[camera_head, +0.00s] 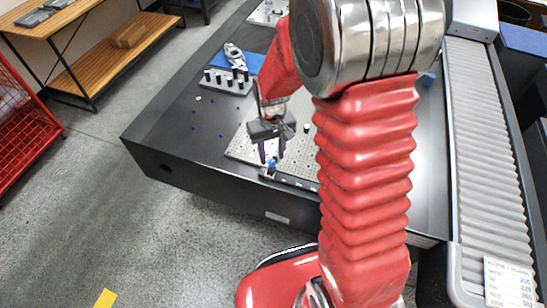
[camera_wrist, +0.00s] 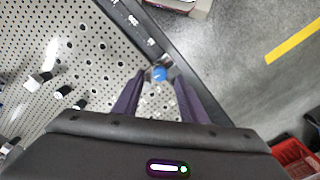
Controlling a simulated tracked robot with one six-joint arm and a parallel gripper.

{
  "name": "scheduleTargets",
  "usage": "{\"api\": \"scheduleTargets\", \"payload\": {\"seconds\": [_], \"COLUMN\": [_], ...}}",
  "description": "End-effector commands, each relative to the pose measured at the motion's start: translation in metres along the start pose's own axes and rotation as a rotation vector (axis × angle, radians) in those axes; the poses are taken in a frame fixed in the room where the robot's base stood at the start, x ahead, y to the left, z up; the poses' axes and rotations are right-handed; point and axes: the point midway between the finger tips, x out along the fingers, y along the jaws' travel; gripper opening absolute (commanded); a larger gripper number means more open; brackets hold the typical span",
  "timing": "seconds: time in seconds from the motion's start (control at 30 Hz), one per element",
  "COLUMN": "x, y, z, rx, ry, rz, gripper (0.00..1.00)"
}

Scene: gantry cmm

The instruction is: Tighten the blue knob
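The blue knob (camera_wrist: 159,74) shows in the wrist view at the edge of the perforated plate, just beyond and between my fingertips. It also shows in the head view (camera_head: 272,163), small, near the plate's front left corner. My gripper (camera_wrist: 158,84) has two dark purple fingers, spread apart with a gap between them. In the head view my gripper (camera_head: 271,158) points down above the knob. I cannot tell whether a finger touches the knob.
The perforated plate (camera_wrist: 75,45) carries several black-and-silver fixtures (camera_wrist: 60,92). It lies on a dark table (camera_head: 180,150). A rack of black-topped pins (camera_head: 226,82) and a blue mat (camera_head: 250,62) stand farther back.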

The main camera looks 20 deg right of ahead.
Motion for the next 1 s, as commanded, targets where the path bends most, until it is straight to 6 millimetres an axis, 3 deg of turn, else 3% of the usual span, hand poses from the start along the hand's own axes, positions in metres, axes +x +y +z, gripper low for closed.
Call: {"api": "scheduleTargets", "payload": {"seconds": [0.23,0.6,1.0], "x": [0.024,0.028,0.028], "y": [0.0,0.0,0.0], "z": [0.0,0.0,0.0], "rx": [0.0,0.0,0.001], "ry": [-0.001,0.001,0.001], "rz": [0.0,0.0,0.0], "gripper": [0.39,0.38,0.1]}}
